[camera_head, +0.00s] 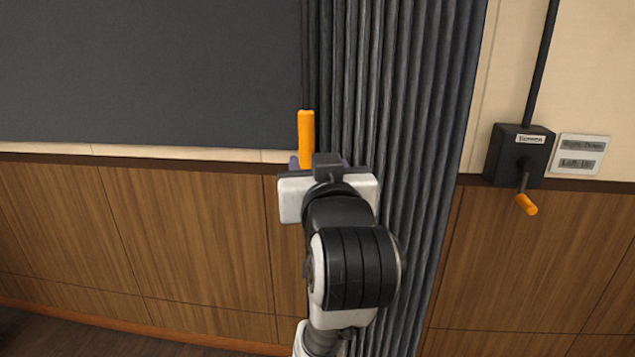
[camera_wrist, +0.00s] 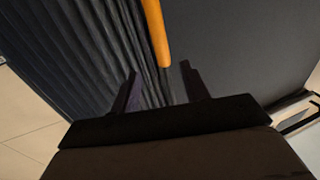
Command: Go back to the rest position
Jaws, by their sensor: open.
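My gripper (camera_wrist: 160,90) is open in the wrist view, with its two dark fingers apart. An orange rod-shaped handle (camera_head: 306,139) hangs upright in front of the curtain's left edge in the head view. In the wrist view the lower end of the orange handle (camera_wrist: 157,40) shows just beyond and between the fingertips, and nothing is seen held. In the head view my gripper (camera_head: 318,160) is at the handle's lower end, and my wrist hides most of the fingers. Whether the fingers touch the handle cannot be told.
A grey pleated curtain (camera_head: 420,120) hangs behind my arm. A dark panel (camera_head: 150,70) fills the upper left above wood panelling (camera_head: 190,230). At the right are a black crank box (camera_head: 505,153) with an orange-tipped crank (camera_head: 526,204) and a small label plate (camera_head: 581,155).

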